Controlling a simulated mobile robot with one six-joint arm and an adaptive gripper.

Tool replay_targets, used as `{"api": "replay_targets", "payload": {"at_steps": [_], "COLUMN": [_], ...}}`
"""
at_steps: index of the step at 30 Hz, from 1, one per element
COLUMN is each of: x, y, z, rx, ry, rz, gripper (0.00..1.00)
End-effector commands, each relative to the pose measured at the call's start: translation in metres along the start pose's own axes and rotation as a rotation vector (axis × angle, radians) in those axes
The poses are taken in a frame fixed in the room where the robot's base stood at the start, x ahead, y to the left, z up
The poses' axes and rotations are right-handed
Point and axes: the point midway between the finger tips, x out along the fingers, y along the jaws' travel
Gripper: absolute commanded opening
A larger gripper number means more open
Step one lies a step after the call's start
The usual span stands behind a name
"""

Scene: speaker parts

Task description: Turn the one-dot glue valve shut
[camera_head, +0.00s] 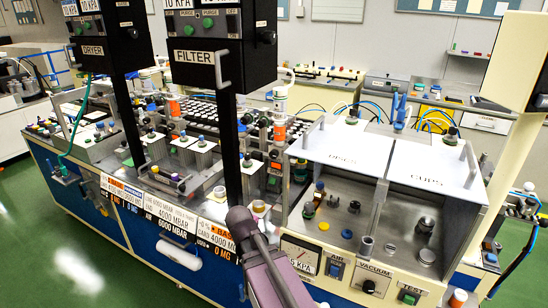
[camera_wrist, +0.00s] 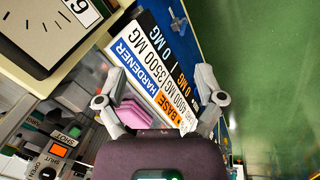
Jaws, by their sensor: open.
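My gripper (camera_wrist: 162,75) is open in the wrist view. Its two grey fingers stand apart in front of a sign panel (camera_wrist: 152,62) reading HARDENER and BASE, with nothing held between them. I cannot pick out a one-dot glue valve for certain; no dot mark is readable. A pink block (camera_wrist: 130,113) shows beside the left finger. In the head view my dark arm is at bottom centre and its fingers cannot be made out.
The long bench has a blue front (camera_head: 85,197). A steel tray (camera_head: 335,203) with small parts stands at right under white lids. A dial (camera_wrist: 45,30) is at the wrist view's upper left. Green floor lies beyond.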

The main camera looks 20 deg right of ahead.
Motion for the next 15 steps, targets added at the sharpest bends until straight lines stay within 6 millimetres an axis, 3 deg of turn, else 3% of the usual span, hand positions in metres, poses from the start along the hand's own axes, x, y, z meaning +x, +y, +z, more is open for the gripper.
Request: {"api": "replay_targets", "payload": {"at_steps": [7,15], "x": [0.013,-0.001], "y": [0.071,0.138], "z": [-0.062,-0.126], "rx": [-0.359,-0.794], "ry": [0.014,-0.108], "rz": [0.347,0.729], "gripper": [0.87,0.87]}}
